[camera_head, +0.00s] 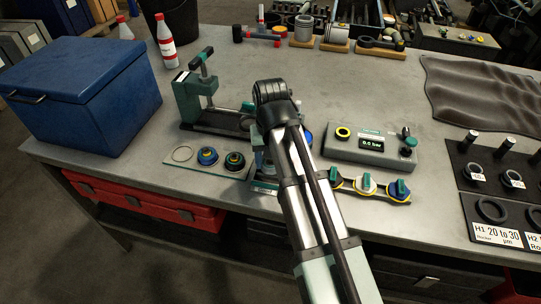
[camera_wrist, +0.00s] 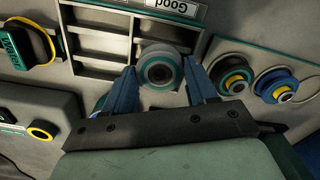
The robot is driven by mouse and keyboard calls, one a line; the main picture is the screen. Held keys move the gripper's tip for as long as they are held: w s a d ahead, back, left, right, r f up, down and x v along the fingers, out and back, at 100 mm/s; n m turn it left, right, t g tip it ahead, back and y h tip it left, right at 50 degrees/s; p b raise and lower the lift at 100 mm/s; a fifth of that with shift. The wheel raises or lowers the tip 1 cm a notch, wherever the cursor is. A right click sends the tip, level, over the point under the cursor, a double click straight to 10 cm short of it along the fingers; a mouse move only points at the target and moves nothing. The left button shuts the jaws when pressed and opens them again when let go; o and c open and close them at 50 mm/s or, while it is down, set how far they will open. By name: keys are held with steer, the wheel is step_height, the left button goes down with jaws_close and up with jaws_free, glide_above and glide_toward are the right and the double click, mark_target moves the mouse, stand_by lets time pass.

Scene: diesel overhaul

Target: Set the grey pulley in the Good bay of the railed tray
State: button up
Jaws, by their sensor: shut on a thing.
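My gripper (camera_wrist: 160,68) shows in the wrist view with its two blue fingers on either side of the grey pulley (camera_wrist: 160,72), shut on it. The pulley is a round grey ring with a dark centre and a teal edge. It appears over the lower right part of the railed tray (camera_wrist: 118,23), whose rails divide it into several bays. A label reading Good, upside down here, is at the top edge. Whether the pulley touches the tray I cannot tell. In the head view my arm hides the pulley and most of the tray (camera_head: 264,188).
Two coloured pulleys (camera_head: 207,156) and an empty ring outline lie on a mat to the left. A green clamp stand (camera_head: 192,98) is behind. A pressure box (camera_head: 372,146) and a row of teal knobs (camera_head: 366,184) are to the right. A blue case (camera_head: 85,90) stands far left.

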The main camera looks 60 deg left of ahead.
steer(key=shift+f, duration=0.4)
steer(key=o, duration=1.4)
steer(key=shift+r, duration=3.5)
step_height(320, 180, up, 4)
steer(key=shift+f, duration=0.1)
steer(key=shift+w, duration=0.1)
